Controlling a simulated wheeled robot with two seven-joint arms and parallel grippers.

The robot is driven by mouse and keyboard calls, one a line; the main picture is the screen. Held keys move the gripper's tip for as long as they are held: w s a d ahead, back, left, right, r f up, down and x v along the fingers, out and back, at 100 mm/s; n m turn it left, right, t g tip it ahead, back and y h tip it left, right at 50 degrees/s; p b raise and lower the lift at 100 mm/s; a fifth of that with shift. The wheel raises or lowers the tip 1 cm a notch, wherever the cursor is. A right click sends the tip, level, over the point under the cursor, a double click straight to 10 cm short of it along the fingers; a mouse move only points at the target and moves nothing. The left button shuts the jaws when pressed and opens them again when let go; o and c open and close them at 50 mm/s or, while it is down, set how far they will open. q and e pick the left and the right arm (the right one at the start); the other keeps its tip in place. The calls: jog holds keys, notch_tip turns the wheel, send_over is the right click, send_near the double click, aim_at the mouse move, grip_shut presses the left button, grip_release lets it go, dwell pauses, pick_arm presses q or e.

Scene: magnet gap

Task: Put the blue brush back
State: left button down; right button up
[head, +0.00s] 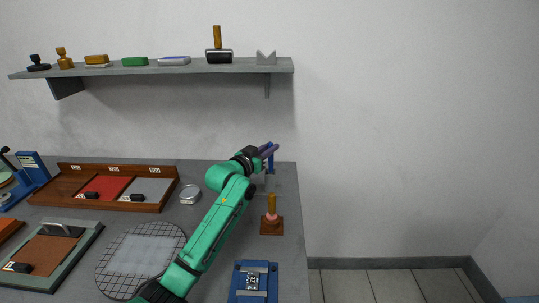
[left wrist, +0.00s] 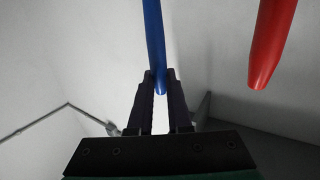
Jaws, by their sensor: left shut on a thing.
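My left gripper (head: 268,150) is shut on the blue brush (head: 270,160) near the right edge of the table. In the left wrist view the blue brush (left wrist: 154,40) shows as a plain rod, with its end between my fingertips (left wrist: 158,85). A red rod (left wrist: 272,45) stands to the right of it there, apart from my fingers. A pale grey, partly see-through thing (head: 269,184) is below my gripper; I cannot tell whether the brush touches it. The bristles are not clear in either view. My right gripper is not in view.
A wooden-handled tool on a brown base (head: 271,226) stands in front of my gripper. A wall shelf (head: 150,70) holds several items above.

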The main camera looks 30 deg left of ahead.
pick_arm(q)
notch_tip(320, 180, down, 3)
jog(key=shift+a+r, duration=0.1)
jog(key=shift+r, duration=0.05)
jog(key=c, duration=0.8)
grip_release()
jog(key=shift+c, duration=0.2)
jog(key=s+a+b, duration=0.1)
jog(key=s+b, duration=0.1)
jog(key=s, duration=0.9)
jog(key=shift+s+r, duration=0.4)
